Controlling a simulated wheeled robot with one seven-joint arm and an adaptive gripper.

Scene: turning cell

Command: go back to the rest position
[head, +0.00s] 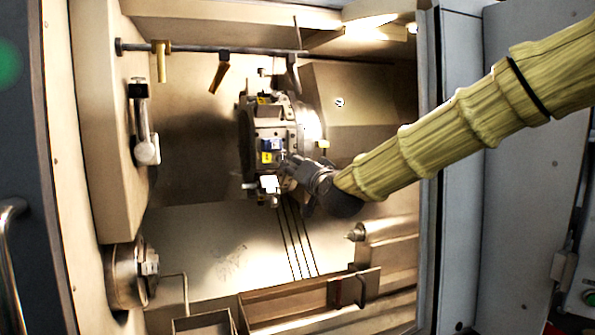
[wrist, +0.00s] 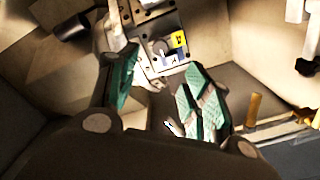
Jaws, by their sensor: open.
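My gripper (head: 288,163) is inside the machine's work space, at the end of my sleeved arm reaching in from the right. In the head view it is small and close in front of the tool turret (head: 262,125); I cannot tell whether it touches it. In the wrist view my gripper (wrist: 160,95) has its two green-padded fingers spread apart, with nothing seen held between them. The turret (wrist: 148,28) lies beyond the fingertips, with a block bearing yellow and blue labels (wrist: 174,45).
The door opening's right edge (head: 428,150) is close to my arm. A chuck (head: 125,277) is at lower left, a tailstock (head: 388,238) at lower right. A metal tray (head: 290,305) lies below. A rail (head: 210,48) crosses the top. Open space lies left of the turret.

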